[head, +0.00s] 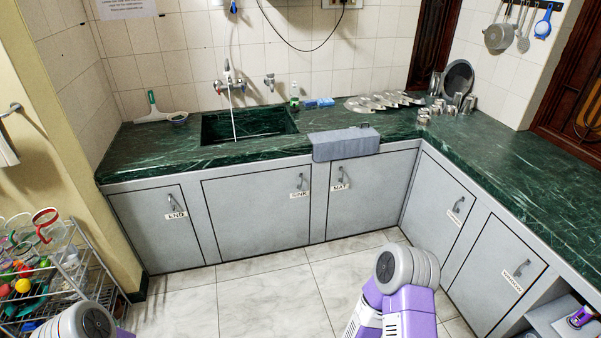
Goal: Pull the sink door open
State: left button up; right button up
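The sink door (250,215) is a light grey cabinet panel below the counter, left of centre. It is shut, flush with the cabinet front. A small metal handle (300,181) is near its upper right corner, with a "SINK" label (299,195) just below it. Neither of my grippers is in the head view. Only a grey and purple part of my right arm shows at the bottom, right of centre, and a grey part of my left arm at the bottom left. Both are well apart from the door.
Shut doors labelled "END" (160,225) and "MAT" (368,195) flank it. A grey cloth (345,146) hangs over the counter edge above the "MAT" door. A wire rack (70,270) stands at the left. The tiled floor (260,300) before the door is clear.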

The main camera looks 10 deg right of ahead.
aim_at(264, 212)
jog(key=i, duration=2.55)
jog(key=z, duration=0.1)
